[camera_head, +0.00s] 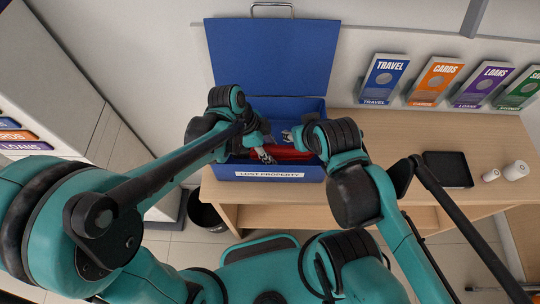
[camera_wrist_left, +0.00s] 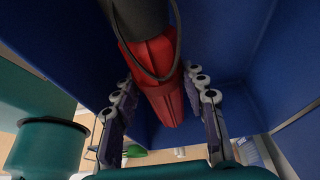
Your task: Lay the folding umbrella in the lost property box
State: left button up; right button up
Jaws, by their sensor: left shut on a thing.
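The lost property box (camera_head: 226,171) is blue and stands on the counter with its lid (camera_head: 272,55) raised behind it. The red folding umbrella (camera_head: 287,153) lies crosswise within the box opening, near its front wall. In the left wrist view the umbrella (camera_wrist_left: 153,75) has a dark end and a dark strap loop. My left gripper (camera_head: 264,153) is shut on it, with a finger on either side. Whether the umbrella touches the box floor is hidden. My right gripper (camera_head: 312,134) is at the box's right side; its fingers are mostly hidden behind its wrist.
The wooden counter (camera_head: 400,138) carries a black tray (camera_head: 447,169) and two small white cylinders (camera_head: 515,170) at the right. Leaflet holders, such as the blue travel one (camera_head: 384,80), stand along the back. A dark bin (camera_head: 207,214) is on the floor at the left.

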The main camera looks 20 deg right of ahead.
pick_arm(q)
jog(key=shift+f+b, duration=0.45)
jog(key=shift+f, duration=2.3)
pick_arm(e)
jog(key=shift+f, duration=0.55)
pick_arm(q)
jog(key=shift+f, duration=0.2)
pick_arm(e)
jog(key=shift+f, duration=0.2)
pick_arm(q)
jog(key=o, duration=1.4)
jog(key=shift+r, duration=0.15)
pick_arm(e)
jog(key=shift+r, duration=0.15)
pick_arm(q)
jog(key=shift+r, duration=0.3)
pick_arm(e)
jog(key=shift+r, duration=0.2)
pick_arm(q)
jog(key=p+v, duration=0.2)
jog(key=v, duration=0.9)
jog(key=shift+a+r, duration=0.25)
pick_arm(e)
jog(key=shift+r, duration=0.95)
